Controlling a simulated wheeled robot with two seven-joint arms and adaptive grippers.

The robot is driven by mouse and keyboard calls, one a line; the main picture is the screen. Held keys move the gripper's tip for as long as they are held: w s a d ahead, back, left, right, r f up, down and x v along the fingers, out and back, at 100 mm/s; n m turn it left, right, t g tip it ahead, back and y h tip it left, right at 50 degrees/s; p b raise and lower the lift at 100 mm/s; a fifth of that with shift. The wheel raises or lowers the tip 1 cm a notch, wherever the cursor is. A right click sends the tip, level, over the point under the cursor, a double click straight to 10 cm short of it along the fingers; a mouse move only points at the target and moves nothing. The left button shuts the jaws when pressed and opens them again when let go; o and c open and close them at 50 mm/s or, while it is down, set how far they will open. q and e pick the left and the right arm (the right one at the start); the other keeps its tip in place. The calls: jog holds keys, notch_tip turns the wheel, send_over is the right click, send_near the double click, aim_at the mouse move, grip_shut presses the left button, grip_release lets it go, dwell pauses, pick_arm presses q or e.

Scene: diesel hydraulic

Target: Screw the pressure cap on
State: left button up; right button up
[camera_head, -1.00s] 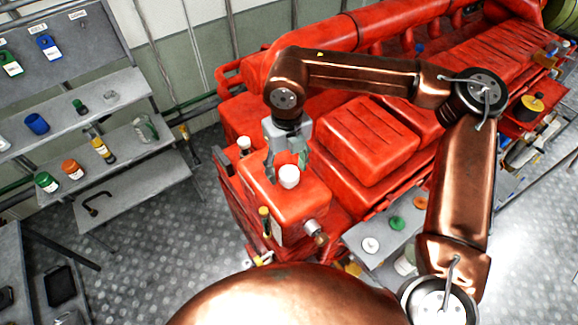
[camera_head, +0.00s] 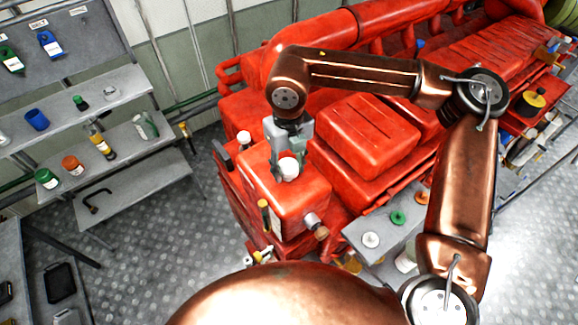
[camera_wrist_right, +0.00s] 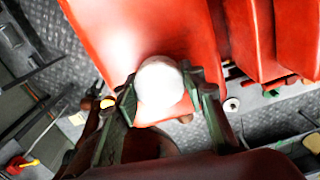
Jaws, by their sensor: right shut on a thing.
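The white pressure cap (camera_head: 288,172) is at the top of the red tank (camera_head: 306,200) on the engine's near end. My right gripper (camera_head: 287,160) reaches down over the tank and is shut on the cap. In the right wrist view the cap (camera_wrist_right: 160,82) shows as a bright white round thing between the two green-grey fingers. The tank's red top (camera_wrist_right: 145,28) lies beyond it. The neck under the cap is hidden, so I cannot tell whether the cap is seated or threaded. My left gripper is not in view.
A smaller white-topped fitting (camera_head: 244,137) stands left of the gripper. A grey side shelf (camera_head: 380,227) holds a white and a green cap at the right. Shelves (camera_head: 130,180) with bottles stand at the left. Checkered floor (camera_head: 150,270) lies open between.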

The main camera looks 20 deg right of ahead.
jog(key=m, duration=0.5)
jog(key=shift+w+m, duration=0.1)
jog(key=shift+m, duration=0.3)
jog(key=shift+c, duration=0.3)
jog(key=m, duration=0.9)
jog(key=shift+m, duration=0.3)
jog(key=m, duration=0.4)
jog(key=shift+f, duration=0.1)
jog(key=o, duration=0.9)
